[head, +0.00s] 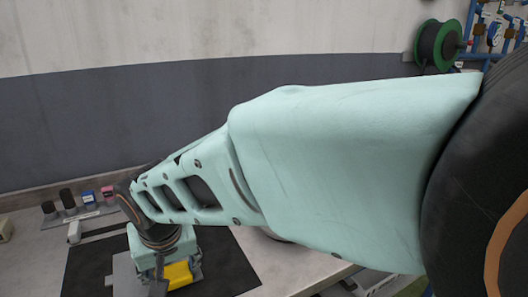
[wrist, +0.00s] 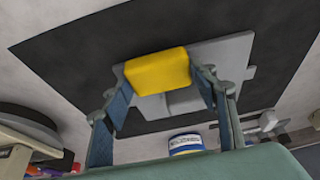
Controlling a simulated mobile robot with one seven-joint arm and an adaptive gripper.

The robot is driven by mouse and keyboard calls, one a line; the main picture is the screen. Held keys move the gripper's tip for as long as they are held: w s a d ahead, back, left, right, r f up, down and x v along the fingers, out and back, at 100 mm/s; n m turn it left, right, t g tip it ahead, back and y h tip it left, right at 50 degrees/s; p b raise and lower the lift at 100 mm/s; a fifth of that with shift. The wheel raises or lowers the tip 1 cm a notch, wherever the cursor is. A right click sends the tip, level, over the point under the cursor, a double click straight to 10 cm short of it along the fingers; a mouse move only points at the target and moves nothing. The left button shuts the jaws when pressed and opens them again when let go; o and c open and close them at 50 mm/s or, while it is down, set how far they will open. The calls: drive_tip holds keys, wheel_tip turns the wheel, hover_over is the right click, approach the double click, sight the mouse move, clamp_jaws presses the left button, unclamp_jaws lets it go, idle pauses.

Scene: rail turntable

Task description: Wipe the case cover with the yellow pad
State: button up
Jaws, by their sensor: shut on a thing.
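The yellow pad (wrist: 158,72) is held between the two fingers of my gripper (wrist: 160,88), which is shut on it. In the head view the pad (head: 178,275) shows low at the left, beneath my wrist, beside my gripper (head: 168,278). The grey case cover (wrist: 228,58) lies flat on a black mat (wrist: 100,45). In the wrist view the pad overlaps the cover's left part; I cannot tell whether they touch. In the head view part of the grey cover (head: 122,274) shows left of my gripper; the rest is hidden.
A blue and white container (wrist: 186,145) is near my gripper's base in the wrist view. A green-rimmed reel (head: 438,46) hangs on the wall. My arm hides much of the table.

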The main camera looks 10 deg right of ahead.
sight(187, 267)
drive_tip(key=shift+d+r, duration=0.1)
drive_tip(key=shift+r, duration=0.05)
drive_tip(key=shift+w+d, duration=0.2)
drive_tip(key=shift+d, duration=0.55)
drive_tip(key=shift+w+d, duration=0.2)
drive_tip(key=shift+d, duration=0.5)
drive_tip(key=shift+a, duration=0.2)
drive_tip(key=shift+s+a+b, duration=0.2)
drive_tip(key=shift+s+a, duration=0.05)
drive_tip(key=shift+a, duration=0.5)
drive_tip(key=shift+s+a+b, duration=0.15)
drive_tip(key=shift+s+a, duration=0.05)
drive_tip(key=shift+a, duration=0.5)
drive_tip(key=shift+a, duration=0.1)
drive_tip(key=shift+s+a, duration=0.1)
drive_tip(key=shift+a, duration=0.1)
drive_tip(key=shift+s+a+b, duration=0.15)
drive_tip(key=shift+a+b, duration=0.1)
drive_tip(key=shift+a, duration=0.4)
drive_tip(key=shift+s+a+b, duration=0.15)
drive_tip(key=shift+a+b, duration=0.05)
drive_tip(key=shift+a, duration=0.45)
drive_tip(key=shift+r, duration=0.1)
